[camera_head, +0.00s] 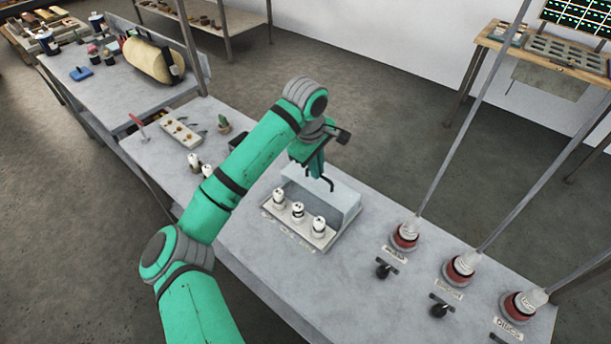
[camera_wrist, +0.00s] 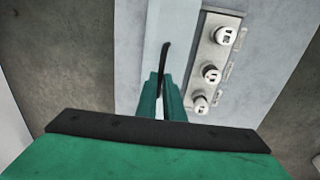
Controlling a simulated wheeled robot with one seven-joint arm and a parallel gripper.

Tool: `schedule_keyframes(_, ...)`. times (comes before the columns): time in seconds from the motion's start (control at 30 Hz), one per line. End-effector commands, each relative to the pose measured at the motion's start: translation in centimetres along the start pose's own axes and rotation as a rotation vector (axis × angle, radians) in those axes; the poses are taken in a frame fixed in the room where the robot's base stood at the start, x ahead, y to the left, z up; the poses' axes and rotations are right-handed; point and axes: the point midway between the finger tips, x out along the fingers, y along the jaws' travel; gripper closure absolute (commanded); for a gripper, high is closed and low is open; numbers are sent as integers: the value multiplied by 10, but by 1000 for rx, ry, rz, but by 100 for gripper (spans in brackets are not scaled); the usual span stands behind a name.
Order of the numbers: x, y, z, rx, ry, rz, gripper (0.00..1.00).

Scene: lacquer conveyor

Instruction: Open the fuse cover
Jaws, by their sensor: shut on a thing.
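The pale fuse cover (camera_head: 345,208) stands raised along the back of the fuse base (camera_head: 293,225), on the grey bench. Three white fuses (camera_head: 298,211) sit exposed in a row on the base. My gripper (camera_head: 320,175) is at the cover's upper edge, shut on the cover's dark curved handle (camera_head: 329,183). In the wrist view the handle (camera_wrist: 165,60) rises between the green fingers (camera_wrist: 161,88). The pale cover (camera_wrist: 181,25) lies beneath it and the fuses (camera_wrist: 210,74) are to the right. The cover's hinge is not clear.
Several red-and-white insulators (camera_head: 460,268) with slanting rods and black knobs (camera_head: 439,310) stand to the right. Bare bench lies in front of the base.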

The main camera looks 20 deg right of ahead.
Motion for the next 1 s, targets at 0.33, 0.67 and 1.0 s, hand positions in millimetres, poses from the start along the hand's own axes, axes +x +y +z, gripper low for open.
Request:
schedule_keyframes(0.33,2,14,1,0,-1,3,100)
schedule_keyframes(0.67,2,14,1,0,-1,4,74)
schedule_keyframes(1.0,-5,13,1,0,0,2,74)
